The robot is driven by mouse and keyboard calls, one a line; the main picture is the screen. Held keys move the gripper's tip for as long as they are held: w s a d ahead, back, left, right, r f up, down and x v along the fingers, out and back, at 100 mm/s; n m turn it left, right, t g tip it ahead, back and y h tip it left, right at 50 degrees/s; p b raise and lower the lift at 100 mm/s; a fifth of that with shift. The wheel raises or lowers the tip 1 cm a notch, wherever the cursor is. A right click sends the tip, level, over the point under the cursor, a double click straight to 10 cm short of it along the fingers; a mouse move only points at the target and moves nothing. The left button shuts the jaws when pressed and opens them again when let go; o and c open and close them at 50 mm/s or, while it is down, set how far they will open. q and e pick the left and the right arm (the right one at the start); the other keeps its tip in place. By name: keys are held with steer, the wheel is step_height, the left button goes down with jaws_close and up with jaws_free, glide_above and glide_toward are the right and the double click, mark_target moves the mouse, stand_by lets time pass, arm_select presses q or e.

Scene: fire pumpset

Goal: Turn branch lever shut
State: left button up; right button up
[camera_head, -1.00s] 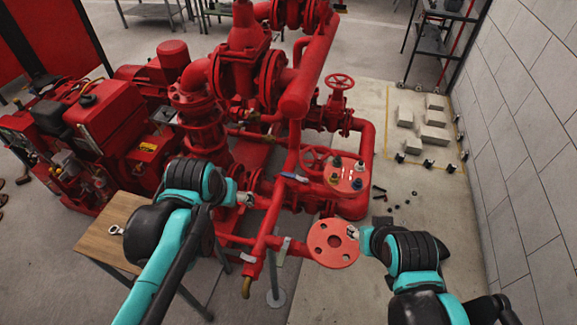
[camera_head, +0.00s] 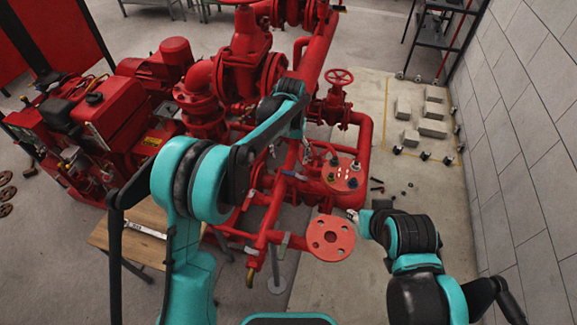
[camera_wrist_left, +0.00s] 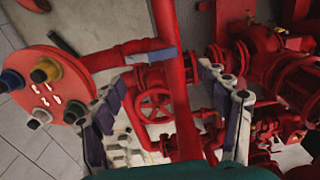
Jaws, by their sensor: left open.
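A lever with a blue-grey handle (camera_wrist_left: 150,56) sits on a red branch pipe in the left wrist view, lying across the opening between my fingers. It also shows small in the head view (camera_head: 294,175), just left of the round plate with bolts. My left gripper (camera_wrist_left: 162,76) is open, one finger on each side of the view, with the lever beyond the fingertips; I see no contact. In the head view my left gripper (camera_head: 305,148) hangs above the pipes near the lever. My right gripper (camera_head: 353,214) is beside the open red flange; its fingers are too small to read.
The red flange (camera_head: 330,238) stands at the front. A red handwheel (camera_wrist_left: 155,105) lies beyond the lever. The bolted round plate (camera_head: 341,174) is close to the left gripper. A wooden table (camera_head: 110,238) bears a wrench.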

mark_target(289, 172)
arm_select(q)
step_height(289, 172, down, 7)
steer(key=shift+f+b, duration=0.15)
steer(key=shift+b, duration=0.95)
steer(key=c, duration=1.7)
